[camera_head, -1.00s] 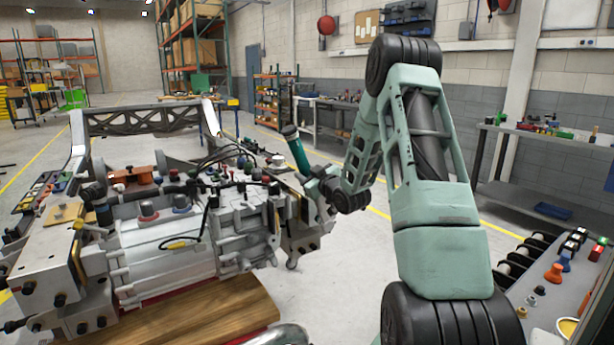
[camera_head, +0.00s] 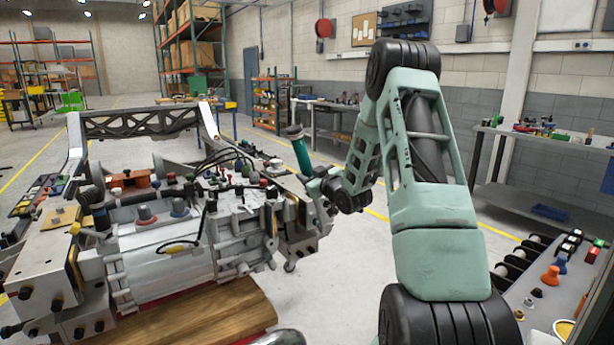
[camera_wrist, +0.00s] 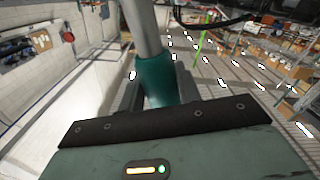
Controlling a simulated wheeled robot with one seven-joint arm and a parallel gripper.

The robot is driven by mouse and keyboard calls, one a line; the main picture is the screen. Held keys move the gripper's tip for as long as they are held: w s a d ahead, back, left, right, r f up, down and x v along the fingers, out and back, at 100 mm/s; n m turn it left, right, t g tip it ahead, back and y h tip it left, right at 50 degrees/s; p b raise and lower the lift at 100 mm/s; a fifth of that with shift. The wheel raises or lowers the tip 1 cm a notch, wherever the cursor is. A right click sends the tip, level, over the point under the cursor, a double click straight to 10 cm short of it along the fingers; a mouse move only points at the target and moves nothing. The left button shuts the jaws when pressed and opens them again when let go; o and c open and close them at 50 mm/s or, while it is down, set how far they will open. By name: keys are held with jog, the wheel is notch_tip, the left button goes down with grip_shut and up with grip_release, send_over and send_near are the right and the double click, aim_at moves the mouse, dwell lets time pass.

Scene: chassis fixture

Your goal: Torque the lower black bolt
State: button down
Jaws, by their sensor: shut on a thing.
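My gripper (camera_head: 314,183) is shut on a teal-handled tool (camera_head: 301,152), which looks like a torque wrench, held nearly upright at the right end of the fixture. In the wrist view my gripper (camera_wrist: 158,92) has a finger on each side of the teal handle, and a grey shaft (camera_wrist: 143,30) extends from it. The chassis fixture (camera_head: 160,250) carries a silver housing. Dark bolts (camera_head: 58,299) show on the block at its left end. I cannot tell which is the lower black bolt. The tool's far end and any contact with a bolt are unclear.
A wooden board (camera_head: 215,310) lies under the housing. Black cables (camera_head: 225,155) arch over its top. A bench (camera_head: 530,185) stands at the right wall, and a parts tray (camera_head: 540,300) is at lower right. Open floor (camera_head: 345,270) lies between fixture and tray.

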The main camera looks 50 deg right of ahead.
jog(key=shift+w+r, duration=0.1)
jog(key=shift+r, duration=0.15)
jog(key=shift+s+d+r+m+p, duration=0.2)
jog(key=shift+d+m+p, duration=0.2)
jog(key=shift+d, duration=0.25)
jog(key=shift+d, duration=0.15)
dwell(0.4)
jog(key=shift+s+d+r+m, duration=0.2)
jog(key=shift+d+m, duration=0.2)
jog(key=shift+d, duration=0.2)
jog(key=shift+d+p, duration=0.15)
jog(key=shift+p, duration=0.15)
jog(key=shift+s+d, duration=0.1)
